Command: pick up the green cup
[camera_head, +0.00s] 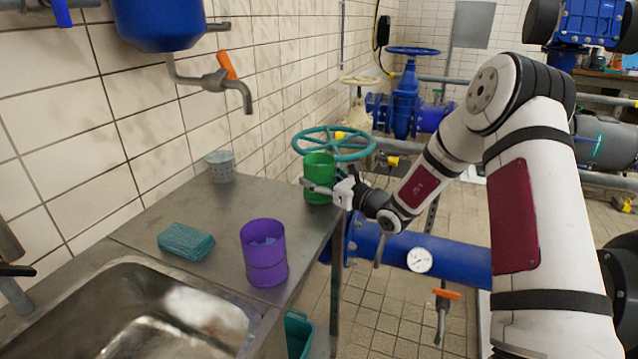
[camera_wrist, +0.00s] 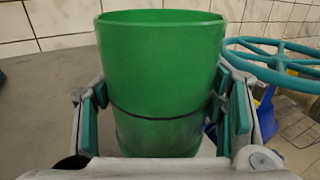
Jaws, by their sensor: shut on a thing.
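The green cup (camera_head: 319,170) stands upright at the far right corner of the steel counter in the head view. In the wrist view the green cup (camera_wrist: 160,75) fills the middle, between the two finger pads. My gripper (camera_head: 322,188) reaches it from the right and is shut on its sides; it also shows in the wrist view (camera_wrist: 162,118). The cup's base is partly hidden by the gripper, so I cannot tell whether it touches the counter.
A purple cup (camera_head: 264,254) and a teal sponge (camera_head: 186,241) are on the counter (camera_head: 215,205) nearer the sink (camera_head: 150,320). A grey perforated cup (camera_head: 221,167) stands by the wall. A teal valve wheel (camera_head: 334,143) is close behind the green cup. The middle of the counter is clear.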

